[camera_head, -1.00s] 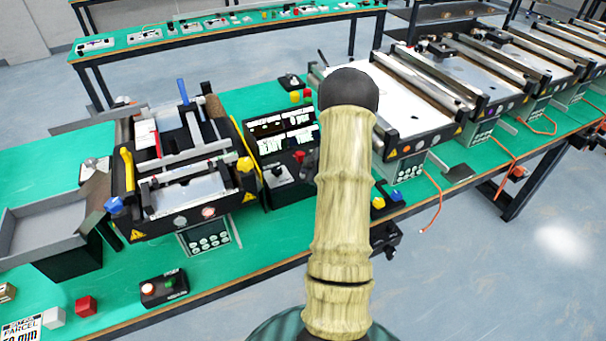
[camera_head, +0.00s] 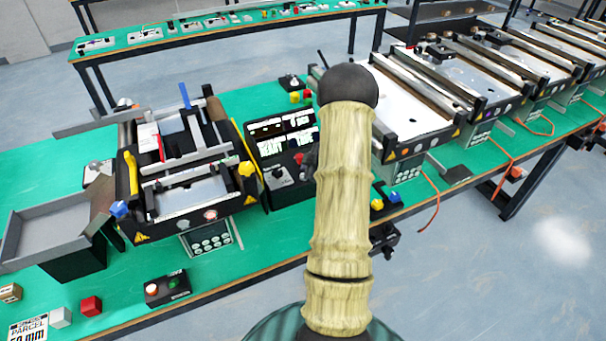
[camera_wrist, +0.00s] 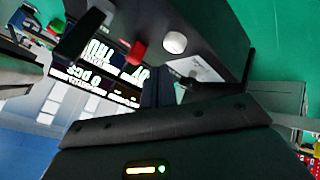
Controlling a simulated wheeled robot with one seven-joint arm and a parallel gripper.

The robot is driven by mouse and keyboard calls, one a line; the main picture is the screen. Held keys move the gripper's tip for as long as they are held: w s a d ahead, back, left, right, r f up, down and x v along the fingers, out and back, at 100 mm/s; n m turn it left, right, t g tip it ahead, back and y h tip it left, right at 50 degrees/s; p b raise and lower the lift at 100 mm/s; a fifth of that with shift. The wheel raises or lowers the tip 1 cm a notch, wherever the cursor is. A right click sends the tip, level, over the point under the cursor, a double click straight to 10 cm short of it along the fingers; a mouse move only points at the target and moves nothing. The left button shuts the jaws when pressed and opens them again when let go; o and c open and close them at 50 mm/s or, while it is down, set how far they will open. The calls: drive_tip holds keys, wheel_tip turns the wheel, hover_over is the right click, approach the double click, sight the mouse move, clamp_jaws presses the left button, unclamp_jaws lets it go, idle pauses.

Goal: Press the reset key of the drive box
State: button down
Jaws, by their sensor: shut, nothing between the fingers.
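A grey box with round keys (camera_head: 212,238), which looks like the drive box, hangs at the front of the near conveyor (camera_head: 185,195). Its key labels are too small to read, so I cannot tell the reset key. My gripper is mostly hidden behind my arm in the head view. In the wrist view my gripper (camera_wrist: 163,88) is dark, shut and empty, over its dark body. It is close to a black control panel with a red button (camera_wrist: 136,52) and a pale round knob (camera_wrist: 175,42). I cannot tell whether it touches the panel.
The black panel (camera_head: 268,150) with lit displays stands right of the near conveyor. More conveyors (camera_head: 420,105) stand right. Green table is bare around the button box.

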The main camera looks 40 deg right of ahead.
drive_tip(key=shift+r+p, duration=1.6)
drive_tip(key=shift+r, duration=0.5)
drive_tip(key=shift+f, duration=0.1)
drive_tip(key=shift+a, duration=0.15)
